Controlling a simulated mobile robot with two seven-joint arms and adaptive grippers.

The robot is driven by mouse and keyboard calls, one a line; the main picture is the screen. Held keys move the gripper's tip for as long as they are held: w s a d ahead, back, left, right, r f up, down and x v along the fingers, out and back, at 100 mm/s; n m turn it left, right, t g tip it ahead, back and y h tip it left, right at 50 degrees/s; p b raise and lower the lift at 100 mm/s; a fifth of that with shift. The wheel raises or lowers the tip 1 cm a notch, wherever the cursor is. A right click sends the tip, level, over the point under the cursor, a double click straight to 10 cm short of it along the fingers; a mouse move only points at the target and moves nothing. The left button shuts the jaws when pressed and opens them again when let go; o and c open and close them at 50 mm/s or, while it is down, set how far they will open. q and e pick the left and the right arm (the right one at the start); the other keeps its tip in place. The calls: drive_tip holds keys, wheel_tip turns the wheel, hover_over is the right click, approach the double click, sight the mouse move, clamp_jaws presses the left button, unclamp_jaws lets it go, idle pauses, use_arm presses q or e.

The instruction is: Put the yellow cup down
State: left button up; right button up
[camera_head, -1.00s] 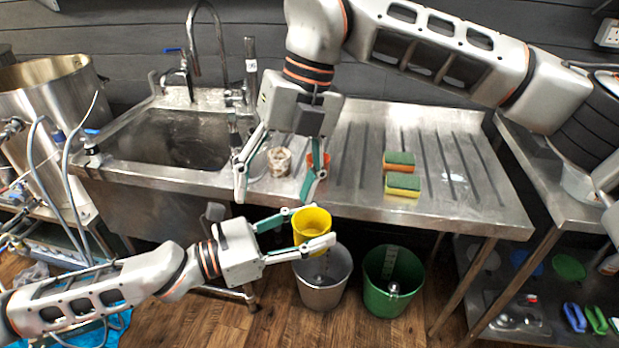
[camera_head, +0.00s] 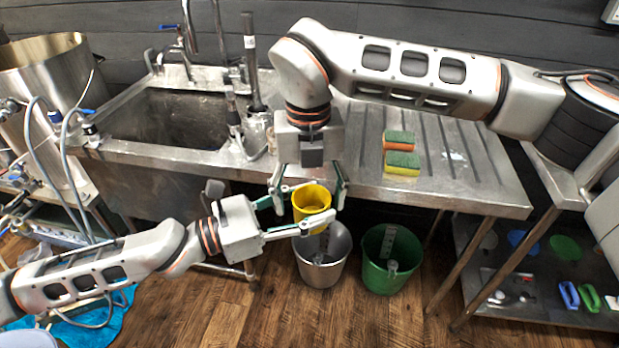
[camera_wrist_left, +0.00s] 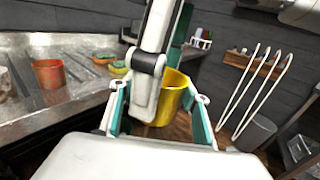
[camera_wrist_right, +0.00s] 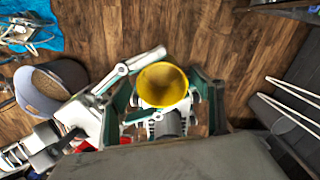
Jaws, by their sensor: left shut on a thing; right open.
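The yellow cup (camera_head: 311,201) is held in the air in front of the sink counter's front edge, above the grey bucket. My left gripper (camera_head: 283,217) is shut on the yellow cup, with its fingers on either side; the cup also shows in the left wrist view (camera_wrist_left: 170,98). My right gripper (camera_head: 308,196) is open and reaches down over the cup from above, its fingers to the left and right of it. In the right wrist view the cup (camera_wrist_right: 162,85) is seen from above between the open fingers. I cannot tell whether the right fingers touch it.
A grey bucket (camera_head: 322,262) and a green bucket (camera_head: 391,262) stand on the floor below. Two sponges (camera_head: 400,152) lie on the steel drainboard (camera_head: 460,185). An orange cup (camera_wrist_left: 48,74) stands on the counter. The sink (camera_head: 170,118) is at the left. The drainboard's right part is clear.

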drive_tip(key=shift+f, duration=1.15)
drive_tip(key=c, duration=1.3)
use_arm(q)
drive_tip(key=o, duration=1.2)
drive_tip(key=shift+c, duration=0.2)
use_arm(e)
drive_tip(key=shift+o, duration=0.2)
